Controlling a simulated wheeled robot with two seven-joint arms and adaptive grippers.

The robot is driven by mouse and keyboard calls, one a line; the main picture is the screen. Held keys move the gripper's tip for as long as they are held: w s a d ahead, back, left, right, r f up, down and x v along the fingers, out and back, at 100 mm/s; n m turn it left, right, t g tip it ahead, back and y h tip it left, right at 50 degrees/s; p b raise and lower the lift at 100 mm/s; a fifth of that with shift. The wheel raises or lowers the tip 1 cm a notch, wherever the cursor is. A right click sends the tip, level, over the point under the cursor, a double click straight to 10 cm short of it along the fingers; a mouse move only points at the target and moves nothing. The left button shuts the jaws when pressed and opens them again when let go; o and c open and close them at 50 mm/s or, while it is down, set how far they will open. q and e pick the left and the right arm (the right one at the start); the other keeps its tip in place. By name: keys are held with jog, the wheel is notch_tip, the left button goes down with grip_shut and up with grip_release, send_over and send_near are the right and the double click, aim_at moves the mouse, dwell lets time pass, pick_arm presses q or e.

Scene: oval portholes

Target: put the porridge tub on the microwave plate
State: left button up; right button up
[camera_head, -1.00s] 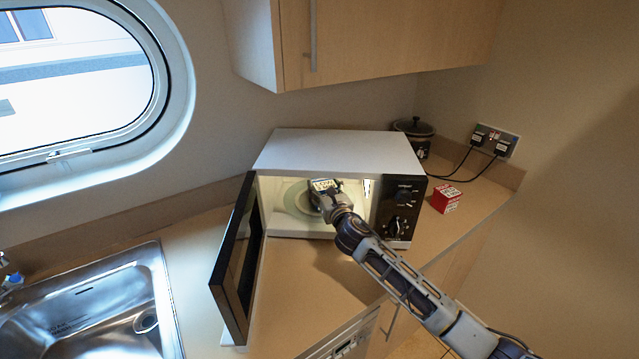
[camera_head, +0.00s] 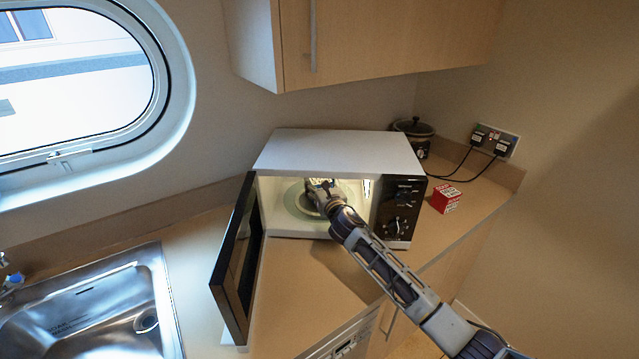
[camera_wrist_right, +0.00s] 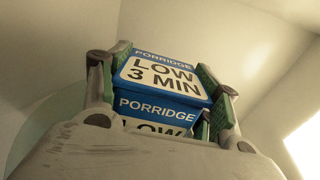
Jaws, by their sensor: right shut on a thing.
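The porridge tub (camera_wrist_right: 165,80) is blue and white, with "PORRIDGE LOW 3 MIN" on its top and side in the right wrist view. My right gripper (camera_wrist_right: 165,95) is shut on it, one finger on each side. In the head view my right gripper (camera_head: 322,190) is inside the open microwave (camera_head: 335,150), and the tub is mostly hidden there. The pale round microwave plate (camera_head: 294,203) shows under and left of the gripper. I cannot tell whether the tub touches the plate. My left gripper is not in view.
The microwave door (camera_head: 235,265) stands open to the left. A red box (camera_head: 446,199) is right of the microwave, and a dark-lidded pot (camera_head: 414,135) is behind it. A steel sink (camera_head: 90,310) is at the left. A wall cupboard (camera_head: 380,35) hangs above.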

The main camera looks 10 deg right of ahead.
jog(key=o, duration=1.2)
jog(key=shift+f, duration=0.15)
jog(key=shift+o, duration=0.2)
jog(key=shift+r, duration=0.2)
jog(key=shift+s+d+f, duration=0.1)
jog(key=shift+s+d, duration=0.05)
jog(key=shift+s, duration=0.6)
jog(key=shift+s+d, duration=0.2)
jog(key=shift+s, duration=1.55)
jog(key=shift+s+d, duration=0.15)
jog(key=shift+s, duration=1.55)
jog(key=shift+s+d, duration=0.2)
jog(key=shift+s, duration=1.55)
